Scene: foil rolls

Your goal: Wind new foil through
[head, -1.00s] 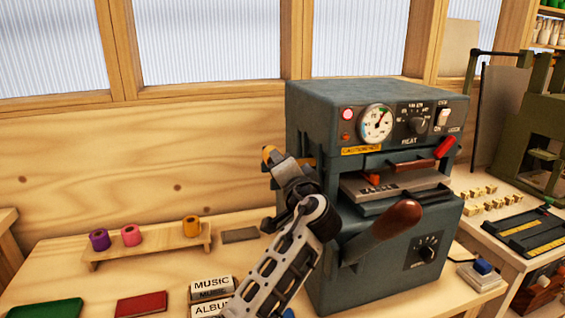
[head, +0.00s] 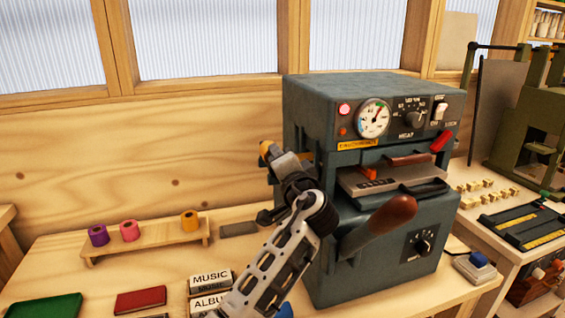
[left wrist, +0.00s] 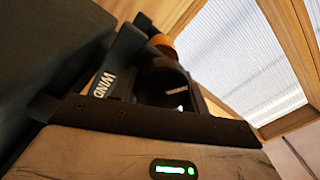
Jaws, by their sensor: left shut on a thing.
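The dark blue-grey foil press (head: 310,130) stands on the bench, with a dial, knobs and a red-brown handle (head: 392,215) at its front. My left gripper (head: 284,165) is at the press's left side, shut on a winding part there, which it mostly hides. In the left wrist view a dark piece marked WIND (left wrist: 103,84) lies beside the closed fingers. An orange-gold roll (head: 266,148) shows just past the fingers; it also shows in the left wrist view (left wrist: 160,41). My right gripper is not in view.
A wooden rack (head: 150,247) at left carries purple (head: 98,235), pink (head: 129,230) and gold (head: 190,221) rolls. Green (head: 45,306) and red (head: 140,299) pieces and MUSIC blocks (head: 210,282) lie in front. A second bench with brass letters (head: 485,190) is at right.

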